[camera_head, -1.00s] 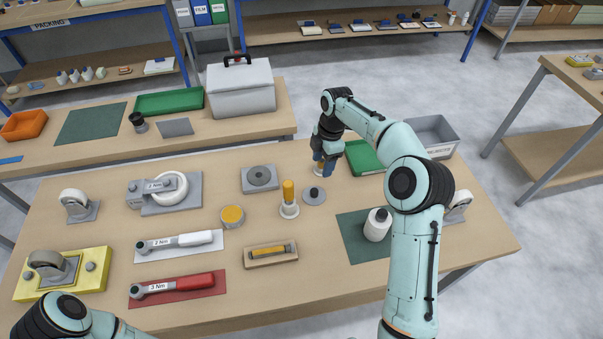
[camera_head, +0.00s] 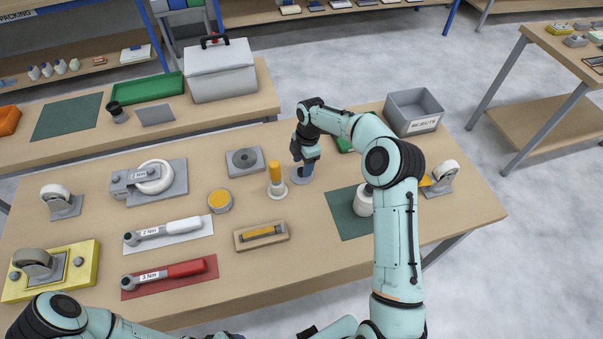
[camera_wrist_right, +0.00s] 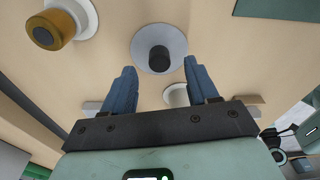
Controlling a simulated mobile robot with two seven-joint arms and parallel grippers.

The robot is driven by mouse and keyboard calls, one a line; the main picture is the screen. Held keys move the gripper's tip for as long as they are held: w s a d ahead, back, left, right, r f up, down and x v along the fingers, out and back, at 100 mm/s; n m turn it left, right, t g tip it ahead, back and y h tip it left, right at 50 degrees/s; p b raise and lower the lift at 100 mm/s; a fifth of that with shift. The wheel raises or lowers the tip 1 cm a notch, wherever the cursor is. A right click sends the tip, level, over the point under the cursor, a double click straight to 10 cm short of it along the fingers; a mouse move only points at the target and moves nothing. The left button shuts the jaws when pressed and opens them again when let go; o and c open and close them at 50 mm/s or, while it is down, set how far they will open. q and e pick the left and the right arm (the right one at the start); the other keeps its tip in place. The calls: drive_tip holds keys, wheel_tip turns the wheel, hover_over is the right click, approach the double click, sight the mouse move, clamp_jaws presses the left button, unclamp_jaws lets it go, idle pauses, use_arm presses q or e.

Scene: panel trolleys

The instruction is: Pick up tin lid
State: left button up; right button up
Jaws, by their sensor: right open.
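The tin lid (camera_head: 302,178) is a flat grey disc on the table, right of the orange-handled stamp-like piece (camera_head: 276,178). In the right wrist view the lid (camera_wrist_right: 143,62) shows a dark round knob at its middle, just beyond the fingertips. My right gripper (camera_head: 305,172) points down over the lid and hides part of it in the head view. Its two blue fingers (camera_wrist_right: 160,68) are apart with nothing held; I cannot tell whether they touch the lid. My left arm shows at the lower left; its gripper is not seen.
A round tin with an orange top (camera_head: 219,200) and a wooden tray (camera_head: 262,236) lie nearby. A grey rejects bin (camera_head: 413,112) stands at the back right.

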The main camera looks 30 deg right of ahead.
wheel_tip(320, 180, down, 2)
drive_tip(key=shift+a+f, duration=0.15)
clamp_jaws()
